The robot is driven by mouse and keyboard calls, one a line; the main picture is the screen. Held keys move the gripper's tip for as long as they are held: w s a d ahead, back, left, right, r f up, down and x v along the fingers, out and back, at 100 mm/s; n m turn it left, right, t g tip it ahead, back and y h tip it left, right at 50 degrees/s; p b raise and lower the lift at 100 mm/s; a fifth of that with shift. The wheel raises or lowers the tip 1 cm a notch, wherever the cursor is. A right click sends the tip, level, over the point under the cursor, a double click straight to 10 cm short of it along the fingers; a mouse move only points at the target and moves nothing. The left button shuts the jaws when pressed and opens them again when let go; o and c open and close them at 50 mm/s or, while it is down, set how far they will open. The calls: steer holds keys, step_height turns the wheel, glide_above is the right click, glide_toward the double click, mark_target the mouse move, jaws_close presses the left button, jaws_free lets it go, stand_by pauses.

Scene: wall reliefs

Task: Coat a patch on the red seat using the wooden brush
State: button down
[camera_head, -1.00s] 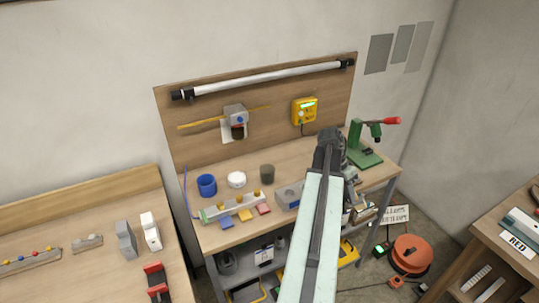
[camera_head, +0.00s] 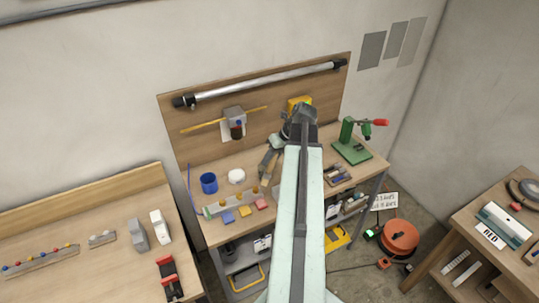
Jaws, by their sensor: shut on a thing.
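A small red square pad (camera_head: 262,204), the only red seat-like spot I make out, lies at the right end of a row of blue, yellow and red pads at the bench's front. My gripper (camera_head: 267,165) points down over the middle of the bench, behind and above the red pad and apart from it. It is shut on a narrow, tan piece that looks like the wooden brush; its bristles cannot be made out. My arm hides part of the bench to the right.
A blue cup (camera_head: 208,183) and a white round item (camera_head: 236,176) stand left of my gripper. A pale block with brass knobs (camera_head: 229,205) lies behind the pads. A green press (camera_head: 352,142) stands at the right. A yellow meter (camera_head: 298,104) hangs on the backboard (camera_head: 170,112).

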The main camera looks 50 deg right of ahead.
mark_target(272, 168)
steer(key=shift+f+b, duration=2.6)
steer(key=shift+f, duration=0.05)
steer(key=shift+r, duration=0.1)
steer(key=shift+s+d+r, duration=0.1)
steer(key=shift+s+d, duration=0.15)
steer(key=shift+s, duration=0.05)
steer(key=s+d+r+p, duration=0.1)
steer(key=s+d, duration=0.4)
steer(key=s, duration=0.3)
steer(key=shift+s, duration=0.25)
